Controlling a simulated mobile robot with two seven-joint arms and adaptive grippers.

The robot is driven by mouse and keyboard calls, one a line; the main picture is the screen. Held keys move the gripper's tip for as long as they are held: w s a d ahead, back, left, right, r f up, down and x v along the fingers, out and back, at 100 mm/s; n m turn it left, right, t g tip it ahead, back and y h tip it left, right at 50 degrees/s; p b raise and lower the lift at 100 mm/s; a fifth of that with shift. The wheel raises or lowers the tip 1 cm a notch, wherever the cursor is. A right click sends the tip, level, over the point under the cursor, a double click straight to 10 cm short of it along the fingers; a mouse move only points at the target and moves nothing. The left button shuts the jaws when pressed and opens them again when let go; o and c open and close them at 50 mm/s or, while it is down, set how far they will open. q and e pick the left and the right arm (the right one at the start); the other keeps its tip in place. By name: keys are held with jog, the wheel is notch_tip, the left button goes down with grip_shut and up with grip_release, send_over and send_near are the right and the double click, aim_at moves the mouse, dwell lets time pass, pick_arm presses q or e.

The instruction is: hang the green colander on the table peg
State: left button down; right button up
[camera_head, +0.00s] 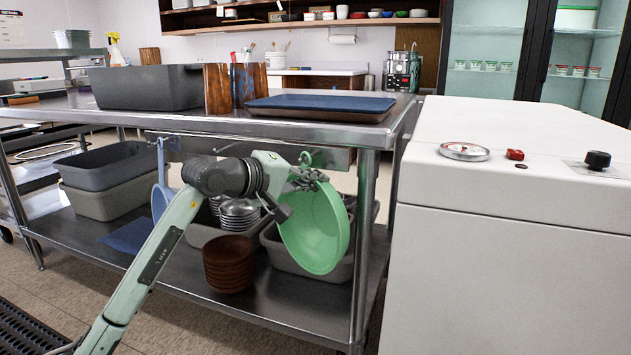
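The green colander (322,232) is tilted on edge below the front edge of the steel table (290,127), at its right end. My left gripper (302,184) is at the colander's upper rim and looks shut on it; its fingertips are partly hidden. A small green hook-like piece (306,158), which looks like the table peg, shows just above the gripper under the tabletop. I cannot tell whether the colander touches it or is hung on it. My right gripper is not in view.
A blue item (160,190) hangs from a blue hook further left. Wooden bowls (228,265), metal bowls (240,215) and grey tubs (105,182) stand on the lower shelf. A white machine (490,250) stands close on the right. A table leg (364,245) is beside the colander.

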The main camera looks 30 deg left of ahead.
pick_arm(q)
jog(key=c, duration=1.6)
grip_release()
jog(key=shift+c, duration=0.2)
jog(key=shift+s, duration=0.1)
jog(key=v, duration=1.2)
